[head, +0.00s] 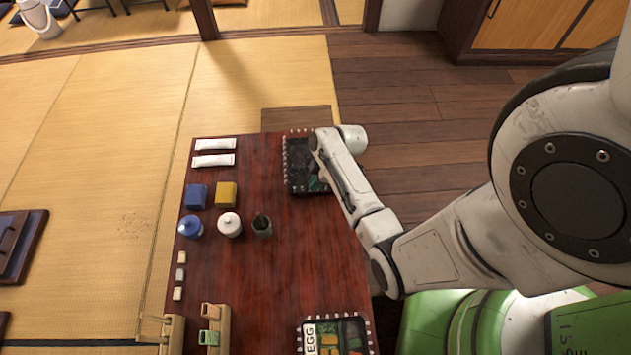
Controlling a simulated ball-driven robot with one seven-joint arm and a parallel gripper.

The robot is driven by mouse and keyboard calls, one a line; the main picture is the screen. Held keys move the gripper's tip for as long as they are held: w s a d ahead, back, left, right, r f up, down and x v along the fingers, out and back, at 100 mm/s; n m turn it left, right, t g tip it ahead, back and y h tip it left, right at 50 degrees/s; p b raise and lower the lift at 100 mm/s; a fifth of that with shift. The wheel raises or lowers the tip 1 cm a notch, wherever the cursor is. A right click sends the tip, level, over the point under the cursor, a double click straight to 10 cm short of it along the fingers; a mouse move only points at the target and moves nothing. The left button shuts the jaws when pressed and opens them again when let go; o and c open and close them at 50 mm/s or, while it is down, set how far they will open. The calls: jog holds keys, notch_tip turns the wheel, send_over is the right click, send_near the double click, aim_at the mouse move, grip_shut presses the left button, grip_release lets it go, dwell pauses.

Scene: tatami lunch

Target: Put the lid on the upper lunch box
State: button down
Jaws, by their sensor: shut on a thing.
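The upper lunch box (289,181) is at the far right of the dark red table, with a pale, dotted-looking rim. A dark, flat surface (299,160) that looks like the lid shows within that rim. I cannot tell whether it is seated or held just above. A little green shows at its right, beside my arm. My gripper (317,172) is over the right part of this box, shut on what appears to be the lid. My wrist hides its fingers and the box's right side. The lower lunch box (307,348), with an EGG label and coloured food, is at the near right.
On the table (270,285) are two white packets (214,160), a blue box (196,197), a yellow box (226,195), a blue pot (190,227), a white pot (229,225) and a dark cup (262,226). Wooden holders (215,330) stand at the near left. The table's middle is clear.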

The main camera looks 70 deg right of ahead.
jog(key=shift+f+b, duration=0.5)
jog(key=shift+f, duration=0.6)
dwell(1.5)
jog(key=c, duration=0.6)
grip_release()
jog(key=shift+c, duration=0.2)
jog(key=shift+r+p, duration=3.85)
jog(key=shift+r, duration=0.2)
jog(key=shift+c, duration=0.3)
